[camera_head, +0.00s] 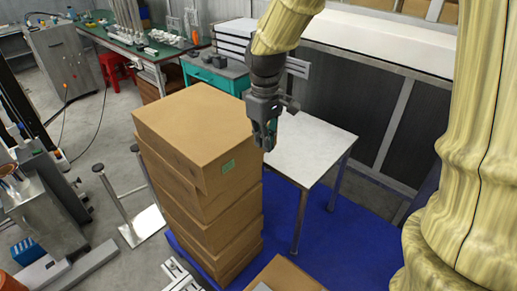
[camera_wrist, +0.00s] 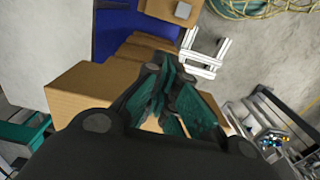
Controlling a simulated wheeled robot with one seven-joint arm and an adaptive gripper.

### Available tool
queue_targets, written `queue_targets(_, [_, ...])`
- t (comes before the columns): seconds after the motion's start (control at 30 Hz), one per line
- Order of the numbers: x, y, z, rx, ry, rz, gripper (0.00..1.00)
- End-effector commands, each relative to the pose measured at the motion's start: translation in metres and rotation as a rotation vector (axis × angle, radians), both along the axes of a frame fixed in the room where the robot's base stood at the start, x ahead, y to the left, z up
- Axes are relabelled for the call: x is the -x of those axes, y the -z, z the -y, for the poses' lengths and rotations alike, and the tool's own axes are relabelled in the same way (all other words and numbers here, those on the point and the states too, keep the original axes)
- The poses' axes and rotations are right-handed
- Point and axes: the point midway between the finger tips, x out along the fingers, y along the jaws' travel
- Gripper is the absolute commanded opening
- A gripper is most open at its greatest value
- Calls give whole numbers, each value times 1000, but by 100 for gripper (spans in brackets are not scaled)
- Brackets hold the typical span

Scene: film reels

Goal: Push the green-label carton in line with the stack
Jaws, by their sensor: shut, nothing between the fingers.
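The green-label carton (camera_head: 195,118) is a brown box on top of the stack, with a small green label on its right-hand side. It sits slightly out of line with the stack (camera_head: 232,238) of brown cartons under it. My gripper (camera_head: 267,143) points down beside the carton's right corner, with its fingers shut and empty. Whether it touches the carton I cannot tell. In the wrist view my gripper (camera_wrist: 163,92) covers part of the carton (camera_wrist: 72,90), and lower cartons (camera_wrist: 143,48) show beyond the fingers.
A white-topped table (camera_head: 312,148) stands close to the right of the stack, on a blue mat (camera_head: 325,222). Another carton (camera_head: 285,277) lies low in front. A metal stand (camera_head: 135,210) is to the left. A green workbench (camera_head: 150,45) and teal drawers (camera_head: 215,78) are behind.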

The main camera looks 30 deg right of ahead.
Motion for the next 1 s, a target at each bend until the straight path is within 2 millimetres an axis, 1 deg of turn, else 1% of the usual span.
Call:
queue_targets(0.5, [1, 65, 0, 0, -1, -4, 0])
queue_targets(0.77, [1, 96, 0, 0, 0, -2, 0])
queue_targets(0.8, [-8, 92, -3, 1, -1, 1, 0])
queue_targets(1.0, [-28, 93, -10, 0, 1, -1, 0])
